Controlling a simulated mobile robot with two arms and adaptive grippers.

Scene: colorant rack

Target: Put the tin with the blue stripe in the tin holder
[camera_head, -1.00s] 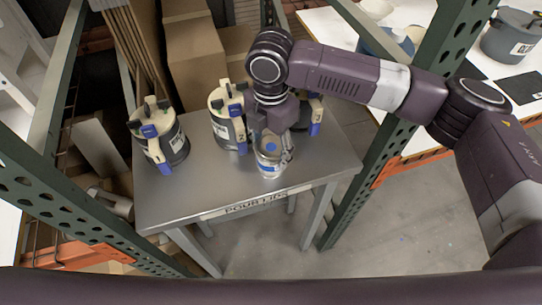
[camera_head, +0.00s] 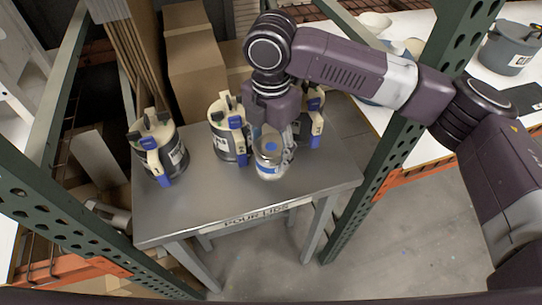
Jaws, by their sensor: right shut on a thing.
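The tin with the blue stripe (camera_head: 268,167) is a small silvery tin with a blue spot on its top. It is at the front middle of the grey metal table (camera_head: 215,205). My right gripper (camera_head: 270,150) points down from above and is shut on this tin. I cannot tell whether the tin touches the table or hangs just above it. My left gripper is not in view. I cannot make out a tin holder for certain.
Larger cans with cream and blue pour lids stand on the table: one at left (camera_head: 158,147), one in the middle (camera_head: 229,130), one partly behind my gripper (camera_head: 313,118). Green rack posts (camera_head: 400,150) flank the table. Cardboard boxes (camera_head: 195,70) stand behind.

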